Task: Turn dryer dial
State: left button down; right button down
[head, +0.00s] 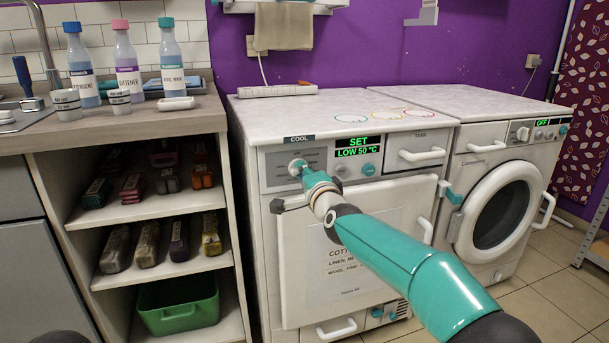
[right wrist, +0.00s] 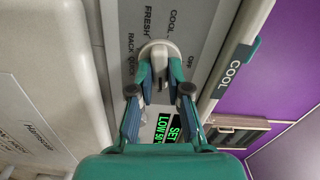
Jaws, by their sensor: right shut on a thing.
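The dryer (head: 350,105) stands in the middle of the head view, with a grey control panel across its front top. My right gripper (head: 304,174) reaches its dial (head: 297,166) at the left of that panel. In the right wrist view the two fingers (right wrist: 160,88) are shut on the pale round dial (right wrist: 157,48), one on each side of its raised grip. Printed words including COOL, FRESH, RACK, QUICK and OFF surround the dial; its exact pointing is unclear. The display (head: 358,147) reads SET, LOW 50 °C in green. My left gripper is not in view.
A washer (head: 497,155) with a round door stands at the right; its display reads OFF. A shelf unit (head: 160,130) with bottles (head: 126,60) on top stands at the left. A white power strip (head: 277,90) lies on the dryer top. A door handle (head: 425,230) juts out below the panel.

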jog(key=shift+w+d, duration=0.1)
jog(key=shift+d, duration=0.15)
jog(key=c, duration=1.3)
grip_release()
jog(key=shift+f, duration=0.1)
jog(key=shift+o, duration=0.9)
jog(key=shift+a, duration=0.1)
jog(key=v, duration=1.2)
